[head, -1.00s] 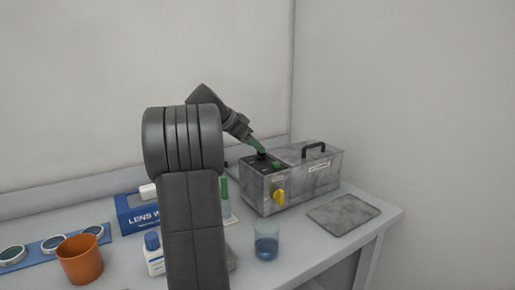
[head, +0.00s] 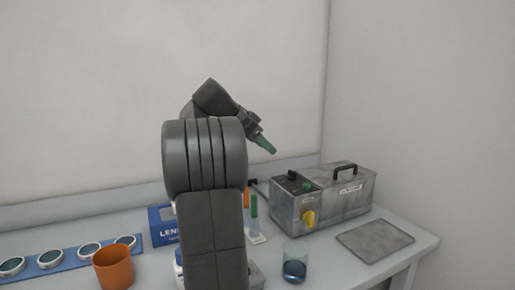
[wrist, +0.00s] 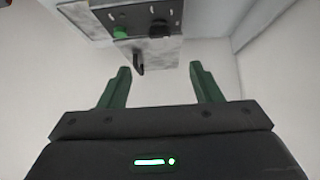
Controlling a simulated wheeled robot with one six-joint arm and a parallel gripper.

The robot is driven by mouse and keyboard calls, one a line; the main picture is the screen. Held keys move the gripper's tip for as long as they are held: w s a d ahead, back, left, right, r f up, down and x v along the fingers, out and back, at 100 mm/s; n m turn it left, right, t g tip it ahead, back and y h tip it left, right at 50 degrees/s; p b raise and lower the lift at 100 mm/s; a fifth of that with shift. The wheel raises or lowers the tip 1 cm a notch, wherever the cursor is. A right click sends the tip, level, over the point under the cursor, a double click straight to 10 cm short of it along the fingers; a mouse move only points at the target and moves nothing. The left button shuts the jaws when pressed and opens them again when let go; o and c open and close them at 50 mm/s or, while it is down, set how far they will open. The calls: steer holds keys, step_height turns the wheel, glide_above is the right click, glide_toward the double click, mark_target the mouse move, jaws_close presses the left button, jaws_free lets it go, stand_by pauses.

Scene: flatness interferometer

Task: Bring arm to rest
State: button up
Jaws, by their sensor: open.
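My gripper (head: 265,144) has green fingers and hangs in the air above and left of the grey metal instrument box (head: 345,205). In the wrist view my gripper (wrist: 161,88) shows two green fingers spread apart with nothing between them. The instrument box (wrist: 165,58) lies beyond the fingertips there, apart from them, with a green button (wrist: 121,32) and a black knob (wrist: 159,29) on its panel.
A glass beaker with dark blue contents (head: 294,268) stands before the box, and a flat grey plate (head: 375,240) lies right of it. An orange cup (head: 113,267), a blue lens holder (head: 50,262) and a blue lens wipes box (head: 160,226) are at left. The air around my gripper is clear.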

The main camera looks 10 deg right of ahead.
mark_target(292, 171)
steer(key=b+x, duration=0.1)
steer(key=x, duration=1.3)
steer(key=shift+s+b, duration=0.1)
steer(key=shift+b, duration=0.25)
steer(key=shift+a+r, duration=0.1)
